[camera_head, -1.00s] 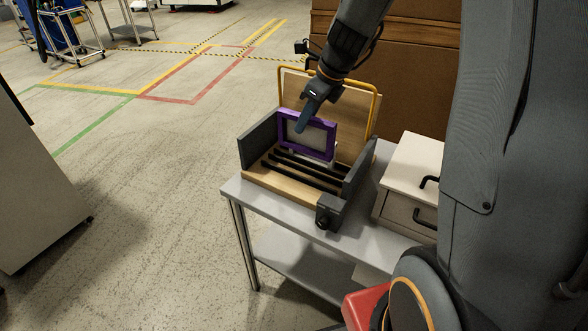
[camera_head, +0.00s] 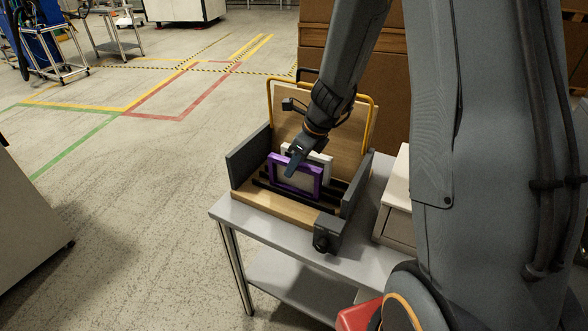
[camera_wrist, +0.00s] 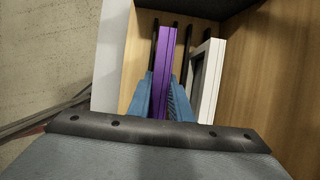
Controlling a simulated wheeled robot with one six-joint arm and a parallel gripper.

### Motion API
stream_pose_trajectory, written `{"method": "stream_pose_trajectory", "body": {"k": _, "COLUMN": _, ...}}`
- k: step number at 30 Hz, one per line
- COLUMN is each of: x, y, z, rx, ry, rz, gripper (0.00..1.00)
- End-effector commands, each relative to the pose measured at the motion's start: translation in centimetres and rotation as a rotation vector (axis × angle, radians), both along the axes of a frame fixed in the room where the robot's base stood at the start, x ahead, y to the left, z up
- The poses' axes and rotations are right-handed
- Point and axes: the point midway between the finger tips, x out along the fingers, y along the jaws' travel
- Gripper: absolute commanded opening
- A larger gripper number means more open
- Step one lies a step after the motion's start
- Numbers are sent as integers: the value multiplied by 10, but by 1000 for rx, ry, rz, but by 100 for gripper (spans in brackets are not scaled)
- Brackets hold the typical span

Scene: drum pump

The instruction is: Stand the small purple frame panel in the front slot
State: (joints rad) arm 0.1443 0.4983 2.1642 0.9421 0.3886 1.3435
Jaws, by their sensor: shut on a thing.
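The small purple frame panel (camera_head: 295,178) stands upright, or nearly so, over the front part of the wooden slotted rack (camera_head: 262,206). My gripper (camera_head: 292,164) is shut on its top edge from above. In the wrist view the purple panel (camera_wrist: 164,72) is seen edge-on between my two blue fingers (camera_wrist: 163,98). The dark slot bars (camera_head: 330,196) run across the rack. In the head view the panel's lower edge is close to the front bars. I cannot tell whether it is seated in the front slot.
A white frame panel (camera_head: 318,160) stands in the rack just behind the purple one. It is beside my finger in the wrist view (camera_wrist: 208,78). Grey side walls (camera_head: 248,155) bound the rack. A dark clamp-like part (camera_head: 326,232) sits at its front right corner, and a pale drawer box (camera_head: 398,215) stands to the right.

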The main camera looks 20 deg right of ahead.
Motion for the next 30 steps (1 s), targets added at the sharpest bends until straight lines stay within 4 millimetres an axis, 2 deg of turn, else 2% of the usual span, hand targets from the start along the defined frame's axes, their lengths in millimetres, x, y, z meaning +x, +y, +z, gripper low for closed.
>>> {"method": "stream_pose_trajectory", "body": {"k": 3, "x": 0, "y": -1, "z": -9, "rx": -1, "ry": -1, "rz": 0, "gripper": 0}}
{"method": "stream_pose_trajectory", "body": {"k": 14, "x": 1, "y": -1, "z": -12, "rx": -1, "ry": -1, "rz": -2, "gripper": 0}}
{"method": "stream_pose_trajectory", "body": {"k": 15, "x": 0, "y": -1, "z": -12, "rx": -1, "ry": -1, "rz": -3, "gripper": 22}}
{"method": "stream_pose_trajectory", "body": {"k": 18, "x": 0, "y": -1, "z": -12, "rx": -1, "ry": -1, "rz": -3, "gripper": 37}}
{"method": "stream_pose_trajectory", "body": {"k": 30, "x": 0, "y": -2, "z": -6, "rx": -1, "ry": -1, "rz": -2, "gripper": 37}}
